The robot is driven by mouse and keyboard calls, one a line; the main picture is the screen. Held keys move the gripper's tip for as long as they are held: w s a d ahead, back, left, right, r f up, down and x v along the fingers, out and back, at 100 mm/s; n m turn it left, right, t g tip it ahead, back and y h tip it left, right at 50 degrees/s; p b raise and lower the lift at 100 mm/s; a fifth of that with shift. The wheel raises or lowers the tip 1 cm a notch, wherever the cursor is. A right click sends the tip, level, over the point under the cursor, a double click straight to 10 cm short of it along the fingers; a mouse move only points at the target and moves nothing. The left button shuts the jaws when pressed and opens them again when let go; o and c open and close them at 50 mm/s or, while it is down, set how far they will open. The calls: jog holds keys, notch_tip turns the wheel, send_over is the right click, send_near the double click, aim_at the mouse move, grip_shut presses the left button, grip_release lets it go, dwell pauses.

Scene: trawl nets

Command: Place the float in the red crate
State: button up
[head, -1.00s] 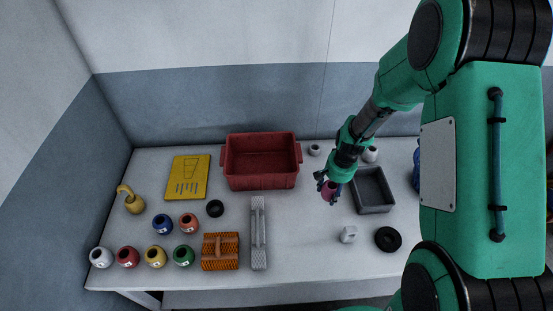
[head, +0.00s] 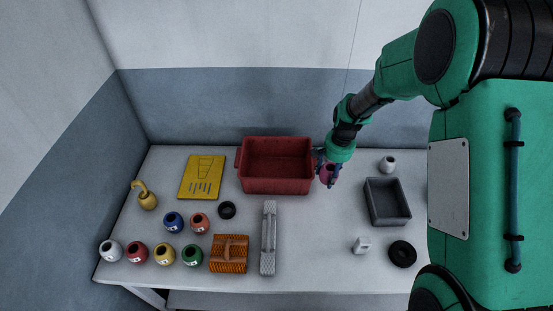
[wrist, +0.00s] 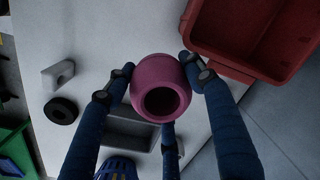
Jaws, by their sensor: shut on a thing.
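My gripper (head: 327,172) is shut on a pink float (head: 326,176), just right of the red crate. In the wrist view the pink float (wrist: 160,88) sits between my blue fingers, its dark round opening facing the camera. The red crate (head: 275,186) stands at the back middle of the table, open on top and empty as far as I can see. Its corner shows at the upper right of the wrist view (wrist: 235,66). The float appears above the table; its exact height cannot be told.
A grey tray (head: 388,216) stands to the right, with a white float (head: 388,164) behind it. A black ring (head: 402,253) and a light grey block (head: 362,245) lie in front. Several coloured floats, an orange brush-like block (head: 229,254) and a yellow book (head: 202,177) lie left.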

jog(key=w+a+b, duration=0.2)
jog(key=w+a, duration=0.4)
jog(key=a, duration=0.3)
jog(key=w+a+b, duration=0.2)
jog(key=w+a, duration=0.4)
jog(key=a, duration=0.2)
jog(key=shift+s+f+p, duration=0.2)
jog(key=shift+f+p, duration=0.1)
jog(key=shift+f, duration=2.1)
jog(key=shift+d, duration=0.1)
jog(key=b, duration=0.1)
send_near(283, 174)
jog(key=shift+s+a+f, duration=0.15)
jog(key=shift+s+f, duration=0.3)
jog(key=shift+s, duration=0.3)
jog(key=shift+s+a+f, duration=0.2)
jog(key=shift+s+f, duration=0.25)
jog(key=shift+s, duration=0.35)
jog(key=shift+f, duration=0.15)
jog(key=shift+f+b, duration=0.5)
jog(key=shift+f, duration=1.25)
jog(key=shift+f, duration=0.15)
